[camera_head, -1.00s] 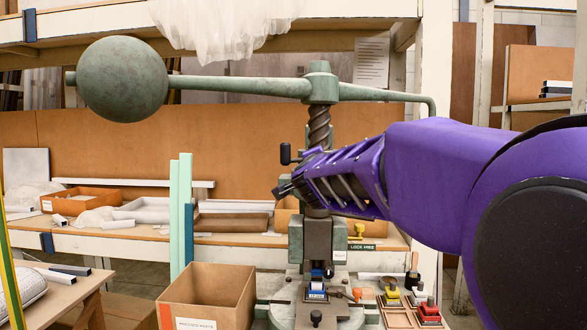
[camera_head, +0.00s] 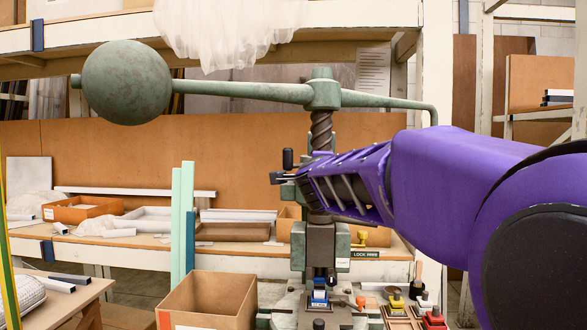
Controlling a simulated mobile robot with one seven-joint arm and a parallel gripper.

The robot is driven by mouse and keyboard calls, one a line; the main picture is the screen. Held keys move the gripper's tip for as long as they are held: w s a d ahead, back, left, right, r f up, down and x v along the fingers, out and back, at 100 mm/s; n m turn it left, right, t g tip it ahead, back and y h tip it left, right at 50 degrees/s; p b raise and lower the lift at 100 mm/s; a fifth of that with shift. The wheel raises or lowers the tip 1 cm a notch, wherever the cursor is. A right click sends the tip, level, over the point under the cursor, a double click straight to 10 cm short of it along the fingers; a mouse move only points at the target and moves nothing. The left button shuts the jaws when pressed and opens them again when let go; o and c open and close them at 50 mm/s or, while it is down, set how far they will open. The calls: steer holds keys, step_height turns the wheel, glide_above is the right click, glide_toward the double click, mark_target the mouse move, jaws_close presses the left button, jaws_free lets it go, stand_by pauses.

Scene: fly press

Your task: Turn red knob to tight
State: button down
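The green fly press (camera_head: 321,95) stands in the middle, with a ball weight (camera_head: 126,82) on its long arm and a dark screw below the hub. My gripper (camera_head: 279,179) is in front of the screw column, pointing left, near a small black upright handle (camera_head: 288,159). Its fingers are small and side-on, so I cannot tell whether they are open or touching anything. A small orange-red knob (camera_head: 361,300) shows low, right of the press bed, well below my gripper. I cannot tell whether it is the task's red knob; another could be hidden behind my arm.
A yellow knob (camera_head: 362,237) sits above a "LOCK FREE" label (camera_head: 366,254). A blue block (camera_head: 319,292) is on the press bed. Several coloured-handled pieces (camera_head: 396,299) lie at lower right. An open cardboard box (camera_head: 208,300) stands left of the press.

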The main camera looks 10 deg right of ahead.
steer(key=c, duration=0.5)
jaws_free()
steer(key=shift+s, duration=0.1)
